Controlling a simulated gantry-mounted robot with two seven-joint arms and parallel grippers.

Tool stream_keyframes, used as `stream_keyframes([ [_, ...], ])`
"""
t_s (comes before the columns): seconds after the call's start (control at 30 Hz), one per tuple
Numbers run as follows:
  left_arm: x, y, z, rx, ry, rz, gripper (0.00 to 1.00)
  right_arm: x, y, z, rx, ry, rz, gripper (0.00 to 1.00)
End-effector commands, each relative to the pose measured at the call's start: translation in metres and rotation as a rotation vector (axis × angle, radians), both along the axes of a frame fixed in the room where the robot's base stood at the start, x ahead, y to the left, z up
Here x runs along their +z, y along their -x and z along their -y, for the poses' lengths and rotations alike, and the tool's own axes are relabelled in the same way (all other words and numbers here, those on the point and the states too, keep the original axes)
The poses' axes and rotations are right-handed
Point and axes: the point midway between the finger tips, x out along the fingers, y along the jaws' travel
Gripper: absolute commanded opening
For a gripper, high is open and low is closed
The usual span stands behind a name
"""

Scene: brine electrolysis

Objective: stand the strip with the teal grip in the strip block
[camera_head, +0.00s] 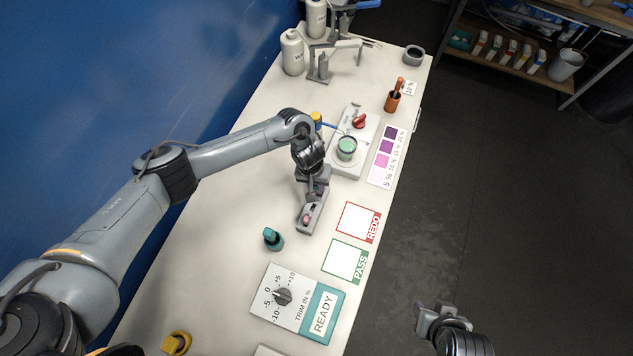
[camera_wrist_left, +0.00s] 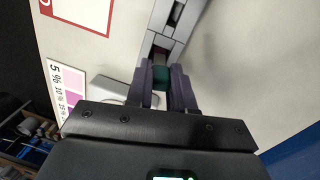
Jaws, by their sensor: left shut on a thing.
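My left gripper (camera_head: 311,196) points down at the near grey strip block (camera_head: 303,228), at its far end. In the left wrist view, the two fingers of this gripper (camera_wrist_left: 164,86) are shut on a dark teal grip (camera_wrist_left: 160,75). The grip is right at the end of the grey block (camera_wrist_left: 172,40), which has dark slots. A small red-pink piece (camera_head: 306,219) shows on the block. My right gripper (camera_head: 438,313) is off the table at the lower right; its jaw opening is unclear.
A teal pot (camera_head: 272,239) stands left of the block. The REDO card (camera_head: 357,221) and PASS card (camera_head: 345,260) lie to the right. The trim box (camera_head: 289,297) is nearer. A stirrer plate with a green-filled beaker (camera_head: 347,148) and a colour chart (camera_head: 388,157) are beyond.

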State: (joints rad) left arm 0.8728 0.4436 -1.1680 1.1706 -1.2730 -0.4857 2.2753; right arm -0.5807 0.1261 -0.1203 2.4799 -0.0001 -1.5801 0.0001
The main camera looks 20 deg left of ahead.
Motion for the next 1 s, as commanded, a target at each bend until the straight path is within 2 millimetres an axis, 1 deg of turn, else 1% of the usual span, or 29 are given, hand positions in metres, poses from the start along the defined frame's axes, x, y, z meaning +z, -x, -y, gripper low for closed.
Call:
stream_keyframes([
  [0.3,-0.001,0.0,0.0,-0.001,0.0,0.0,0.0,0.0,0.0,-0.001,-0.004,-0.007,0.0,0.43],
  [0.33,-0.001,0.0,0.0,-0.001,0.0,0.0,0.24,0.0,0.0,-0.002,-0.005,-0.007,0.0,0.43],
  [0.5,-0.001,0.0,0.0,-0.001,0.0,0.0,0.5,0.0,0.0,-0.002,-0.006,-0.01,0.001,0.43],
  [0.53,-0.001,0.0,0.0,-0.001,0.0,0.0,0.52,0.0,0.0,-0.002,-0.007,-0.01,0.001,0.43],
  [0.83,0.0,0.0,0.0,-0.001,0.0,0.0,0.52,0.0,0.0,-0.002,-0.006,-0.01,0.001,0.43],
  [0.93,0.006,0.0,0.0,-0.002,0.001,0.0,0.52,0.001,0.0,-0.002,-0.006,-0.008,0.001,0.43],
  [1.0,0.013,0.0,-0.001,-0.003,0.001,0.002,0.52,0.002,0.0,-0.001,-0.004,-0.006,0.0,0.43],
])
